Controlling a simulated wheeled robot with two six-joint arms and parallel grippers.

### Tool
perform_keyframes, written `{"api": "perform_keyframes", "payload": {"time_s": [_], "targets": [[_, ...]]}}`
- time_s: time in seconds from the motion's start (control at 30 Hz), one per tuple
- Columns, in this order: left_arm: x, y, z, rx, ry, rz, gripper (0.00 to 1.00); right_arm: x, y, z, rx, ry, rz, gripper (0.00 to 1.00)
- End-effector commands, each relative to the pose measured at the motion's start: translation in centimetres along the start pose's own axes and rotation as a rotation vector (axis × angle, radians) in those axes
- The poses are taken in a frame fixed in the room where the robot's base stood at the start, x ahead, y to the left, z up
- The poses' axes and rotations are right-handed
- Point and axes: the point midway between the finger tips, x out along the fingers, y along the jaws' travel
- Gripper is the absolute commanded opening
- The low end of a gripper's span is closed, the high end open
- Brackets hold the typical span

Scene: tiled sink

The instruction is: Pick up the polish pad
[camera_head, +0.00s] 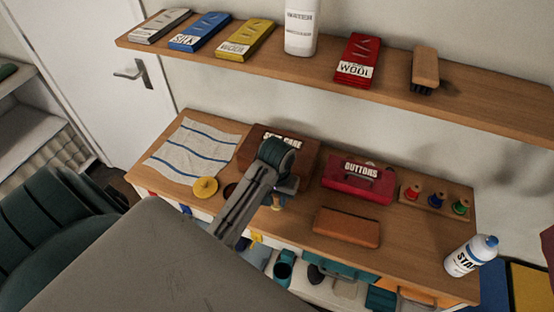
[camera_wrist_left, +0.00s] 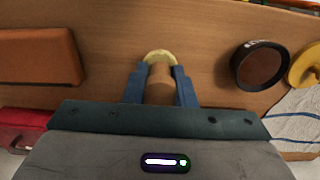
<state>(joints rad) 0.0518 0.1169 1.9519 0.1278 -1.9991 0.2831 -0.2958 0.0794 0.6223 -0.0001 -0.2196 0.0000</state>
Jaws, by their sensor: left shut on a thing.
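The polish pad (camera_wrist_left: 160,80) is between my left gripper's blue fingers in the left wrist view. It has a brown rounded handle and a pale yellow pad end. My left gripper (camera_wrist_left: 160,88) is shut on the handle, over the wooden worktop. I cannot tell whether the pad touches the wood. In the head view my left gripper (camera_head: 284,194) reaches over the worktop's front part, and the arm hides much of the pad. My right gripper is not in view.
An open tin of brown polish (camera_wrist_left: 260,65) and a yellow lid (camera_head: 205,187) lie beside a striped cloth (camera_head: 190,148). A brown block (camera_head: 346,228), a red buttons box (camera_head: 358,180), thread spools (camera_head: 437,199) and a white bottle (camera_head: 470,256) stand right. A shelf (camera_head: 310,62) runs above.

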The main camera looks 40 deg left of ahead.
Motion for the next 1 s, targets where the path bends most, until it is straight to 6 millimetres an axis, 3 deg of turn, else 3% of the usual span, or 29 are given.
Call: {"api": "perform_keyframes", "payload": {"time_s": [0.5, 0.73, 1.0], "targets": [[-0.9, -1.0, 12.5, 0.000, -0.004, 0.001, 0.01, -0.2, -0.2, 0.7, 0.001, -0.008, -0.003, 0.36], [-1.2, -1.2, 15.3, 0.000, -0.002, 0.000, 0.01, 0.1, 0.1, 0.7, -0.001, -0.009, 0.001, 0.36], [-1.4, -1.3, 16.0, 0.000, -0.001, 0.000, 0.01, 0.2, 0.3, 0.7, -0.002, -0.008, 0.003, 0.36]]}}
